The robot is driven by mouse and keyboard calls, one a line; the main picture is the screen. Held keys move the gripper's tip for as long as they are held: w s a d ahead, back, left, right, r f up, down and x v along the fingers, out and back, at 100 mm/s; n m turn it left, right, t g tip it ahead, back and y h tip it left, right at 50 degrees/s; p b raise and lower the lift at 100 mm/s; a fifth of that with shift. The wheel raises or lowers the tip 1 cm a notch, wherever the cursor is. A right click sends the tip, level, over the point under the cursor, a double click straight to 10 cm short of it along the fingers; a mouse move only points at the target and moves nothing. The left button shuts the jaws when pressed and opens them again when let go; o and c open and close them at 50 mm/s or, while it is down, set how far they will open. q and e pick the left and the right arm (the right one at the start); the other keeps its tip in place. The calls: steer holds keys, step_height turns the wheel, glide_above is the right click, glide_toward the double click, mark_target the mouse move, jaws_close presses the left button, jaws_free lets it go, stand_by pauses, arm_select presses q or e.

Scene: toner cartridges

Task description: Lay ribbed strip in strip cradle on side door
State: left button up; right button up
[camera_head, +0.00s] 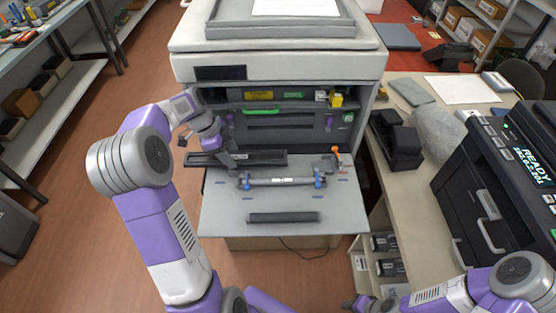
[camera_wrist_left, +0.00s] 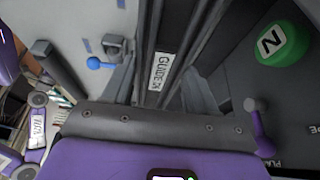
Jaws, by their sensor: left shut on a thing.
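A long dark ribbed strip (camera_head: 264,159) with a white label is held level in my left gripper (camera_head: 219,150), near the hinge side of the lowered side door (camera_head: 220,220). Its left end reaches past the door's left edge. The left wrist view shows the grooved strip (camera_wrist_left: 181,45) running away from the gripper, its label reading "GUIDE". My left gripper is shut on it. A dark elongated piece (camera_head: 283,217), perhaps the strip cradle, lies near the door's front edge. My right gripper (camera_head: 362,303) shows only partly at the bottom; its fingers are unclear.
A grey bar (camera_head: 282,182) with blue ends lies mid-door, and an orange-topped part (camera_head: 335,153) stands at the door's back right. The open printer (camera_head: 278,65) rises behind. A table (camera_head: 408,190) with a black machine (camera_head: 505,180) stands right. The door's front left is bare.

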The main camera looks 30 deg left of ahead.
mark_target(275, 156)
arm_select(q)
steer(key=w+d, duration=0.2)
steer(key=d, duration=0.2)
steer(key=w+d+p, duration=0.1)
steer(key=w+d, duration=0.2)
steer(key=d, duration=0.1)
steer(key=w+d, duration=0.2)
steer(key=d, duration=0.2)
steer(key=shift+w, duration=0.2)
steer(key=shift+w+d+f+b, duration=0.1)
steer(key=shift+d+f+b, duration=0.1)
steer(key=shift+f+b, duration=1.15)
steer(key=shift+f+p, duration=0.4)
steer(key=shift+f, duration=0.05)
steer(key=shift+f, duration=0.15)
steer(key=o, duration=0.7)
steer(key=shift+f, duration=0.1)
steer(key=shift+c, duration=0.2)
steer(key=o, duration=0.4)
